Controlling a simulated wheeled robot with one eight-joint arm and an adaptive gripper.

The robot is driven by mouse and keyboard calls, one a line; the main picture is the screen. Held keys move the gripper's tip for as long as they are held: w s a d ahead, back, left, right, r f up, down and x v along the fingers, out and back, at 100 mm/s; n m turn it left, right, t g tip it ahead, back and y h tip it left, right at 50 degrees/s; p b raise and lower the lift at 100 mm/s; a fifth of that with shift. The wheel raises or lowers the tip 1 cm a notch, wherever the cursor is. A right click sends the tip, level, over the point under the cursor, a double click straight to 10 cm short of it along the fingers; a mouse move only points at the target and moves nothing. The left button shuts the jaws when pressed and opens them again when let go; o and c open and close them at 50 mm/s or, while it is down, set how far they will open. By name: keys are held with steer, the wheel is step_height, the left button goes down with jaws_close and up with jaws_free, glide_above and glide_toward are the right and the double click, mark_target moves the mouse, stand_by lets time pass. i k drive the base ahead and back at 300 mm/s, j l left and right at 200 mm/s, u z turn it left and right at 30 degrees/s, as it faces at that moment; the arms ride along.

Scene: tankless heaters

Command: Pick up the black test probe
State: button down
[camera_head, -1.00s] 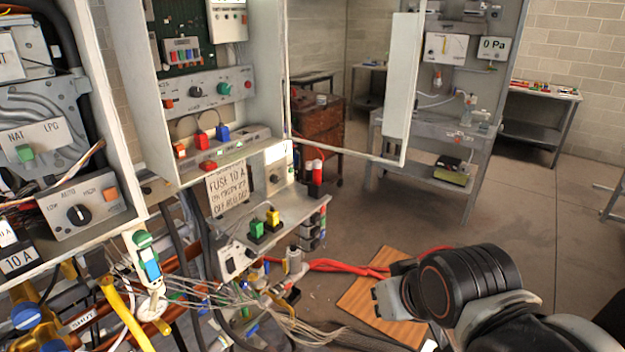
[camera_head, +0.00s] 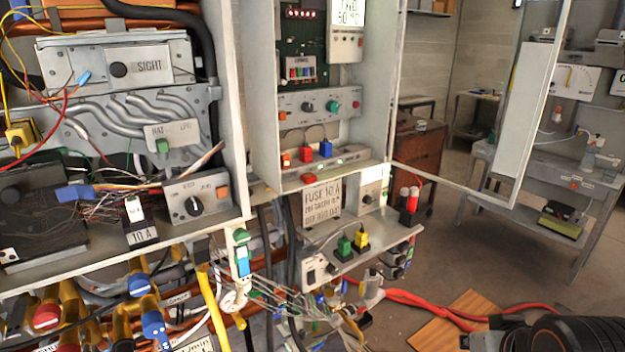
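I cannot make out a black test probe with certainty in the head view. Two upright red-topped pieces with black lower parts (camera_head: 408,200) stand at the right end of the small grey shelf (camera_head: 375,238); I cannot tell if either is a probe. My arm enters at the bottom right corner, low and in front of the wooden board. Only its dark rounded joint and a grey part beside it show. My gripper (camera_head: 472,340) is at most partly in view at the bottom edge, apart from the shelf, and its fingers cannot be made out.
An open heater cabinet (camera_head: 265,110) with a white door (camera_head: 530,120) stands at the centre. Another open unit with wires and pipes fills the left. Green and yellow plugs (camera_head: 361,240) stand on the shelf. Red cables (camera_head: 425,302) cross the floor by a wooden board (camera_head: 470,308).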

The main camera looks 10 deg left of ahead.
mark_target(404, 191)
steer(key=i+l+u, duration=0.15)
steer(key=l, duration=0.2)
steer(key=i+l+u, duration=0.15)
steer(key=l, duration=0.25)
steer(key=i+l+u, duration=0.1)
steer(key=i+l, duration=0.15)
steer(key=l, duration=0.15)
steer(key=i+l+u, duration=0.15)
steer(key=l, duration=0.25)
steer(key=i+l+u, duration=0.15)
steer(key=l, duration=0.25)
steer(key=i+l+u, duration=0.55)
steer(key=l, duration=0.25)
steer(key=i+u, duration=0.1)
steer(key=i, duration=0.2)
